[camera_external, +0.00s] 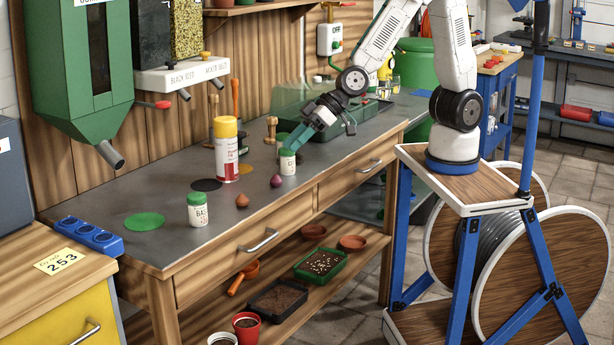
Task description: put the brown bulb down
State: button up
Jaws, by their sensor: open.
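The brown bulb (243,199) rests on the grey bench top (180,250), near its front edge. A purple-red bulb (276,181) lies to its right. My gripper (320,138) is open, to the right of both bulbs and farther back over the bench. It is apart from the brown bulb, and I see nothing between its fingers. Its left, teal finger is close to a small white jar with a green lid (288,162); I cannot tell whether they touch.
A white and red spray can with a yellow cap (228,152) stands behind the brown bulb. Another green-lidded jar (198,210) stands to its left. A green disc (144,222) and a black disc (206,185) lie flat.

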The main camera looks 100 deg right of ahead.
jog(key=s+d+r+g, duration=0.2)
jog(key=s+d+r, duration=0.1)
jog(key=s, duration=0.5)
jog(key=s+d+r+n+g, duration=0.1)
jog(key=s+d+r+g, duration=0.1)
jog(key=s+d+r, duration=0.2)
jog(key=s+d, duration=0.1)
jog(key=s, duration=0.2)
jog(key=shift+s+r+y, duration=0.2)
jog(key=shift+s+y, duration=0.1)
jog(key=shift+s, duration=0.05)
jog(key=shift+o, duration=0.6)
jog(key=s+d+r+g+h, duration=0.1)
jog(key=s+d, duration=0.3)
jog(key=s, duration=0.5)
jog(key=s+d+g+h, duration=0.1)
jog(key=s+d+g, duration=0.2)
jog(key=s, duration=0.7)
jog(key=shift+d+r+g+h, duration=0.3)
jog(key=shift+d+r, duration=0.05)
jog(key=shift+d, duration=0.6)
